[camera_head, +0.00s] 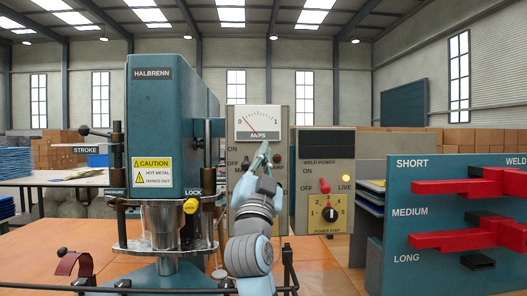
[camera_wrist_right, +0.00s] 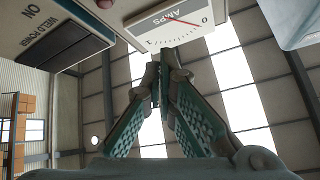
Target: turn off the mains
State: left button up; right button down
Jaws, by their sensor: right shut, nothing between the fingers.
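A grey panel (camera_head: 283,205) with an AMPS meter (camera_head: 257,121) stands in the middle of the head view. It has ON and OFF marks at its left and a label starting "MA" below them, partly covered by my gripper. A small dark switch (camera_head: 245,163) shows beside the fingers; its position is too small to tell. My right gripper (camera_head: 262,152) is shut and empty in front of this panel, fingertips up, just below the meter. In the wrist view the shut fingers (camera_wrist_right: 163,72) point towards the meter (camera_wrist_right: 175,22). My left gripper is not in view.
A blue HALBRENN press (camera_head: 165,120) with a yellow knob (camera_head: 191,206) stands close at left. A blue board with red bars (camera_head: 440,262) fills the far right.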

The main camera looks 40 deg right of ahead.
jog(key=s+a+f+b, duration=0.1)
jog(key=s+a+f, duration=0.1)
jog(key=f, duration=0.5)
jog(key=shift+s+a+f, duration=0.15)
jog(key=shift+a+f, duration=0.25)
jog(key=shift+a, duration=0.45)
